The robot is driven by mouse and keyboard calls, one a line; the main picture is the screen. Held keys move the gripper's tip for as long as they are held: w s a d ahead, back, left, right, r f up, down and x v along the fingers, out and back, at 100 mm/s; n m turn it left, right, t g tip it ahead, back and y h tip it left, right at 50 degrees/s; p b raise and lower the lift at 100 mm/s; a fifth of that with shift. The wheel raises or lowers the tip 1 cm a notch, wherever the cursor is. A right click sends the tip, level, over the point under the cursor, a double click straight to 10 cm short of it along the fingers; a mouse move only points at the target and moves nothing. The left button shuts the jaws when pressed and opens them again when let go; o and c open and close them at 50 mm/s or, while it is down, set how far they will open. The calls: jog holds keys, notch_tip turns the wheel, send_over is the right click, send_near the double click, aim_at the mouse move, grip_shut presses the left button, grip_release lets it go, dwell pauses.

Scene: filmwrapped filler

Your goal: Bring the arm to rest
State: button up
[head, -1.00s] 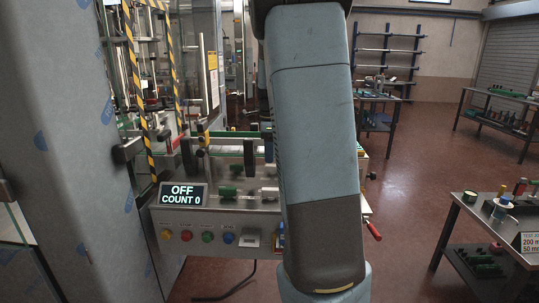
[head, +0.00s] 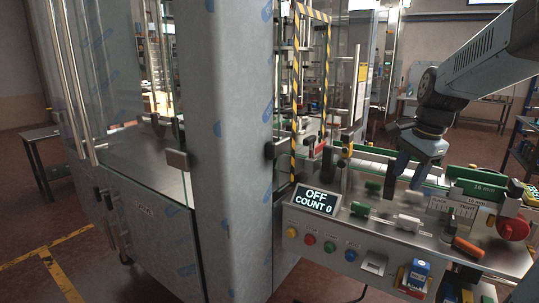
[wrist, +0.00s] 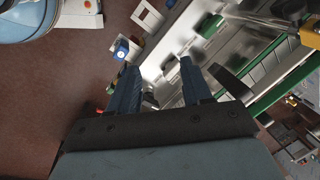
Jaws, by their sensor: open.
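My arm (head: 480,62) comes in from the upper right of the head view, bent downward at the wrist. My gripper (head: 403,182) points down over the steel work deck of the filling machine. Its two dark blue fingers stand apart in the wrist view (wrist: 155,76), with nothing held between them. Whether the fingertips touch anything on the deck cannot be told from the head view.
The display (head: 316,199) reads OFF, COUNT 0. Coloured buttons (head: 330,246) line the front panel. Green and white rollers (head: 409,222) and a red knob (head: 513,229) sit close to the gripper. A tall film-covered cabinet (head: 235,150) stands left; open floor lies at lower left.

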jog(key=s+a+n+t, duration=0.1)
jog(key=s+a+n, duration=0.4)
jog(key=s+n, duration=0.2)
jog(key=s+a+n+t, duration=0.2)
jog(key=s+a+n, duration=0.3)
jog(key=s+n, duration=0.2)
jog(key=shift+s+r+h, duration=0.35)
jog(key=shift+s+h, duration=0.05)
jog(key=shift+s, duration=0.7)
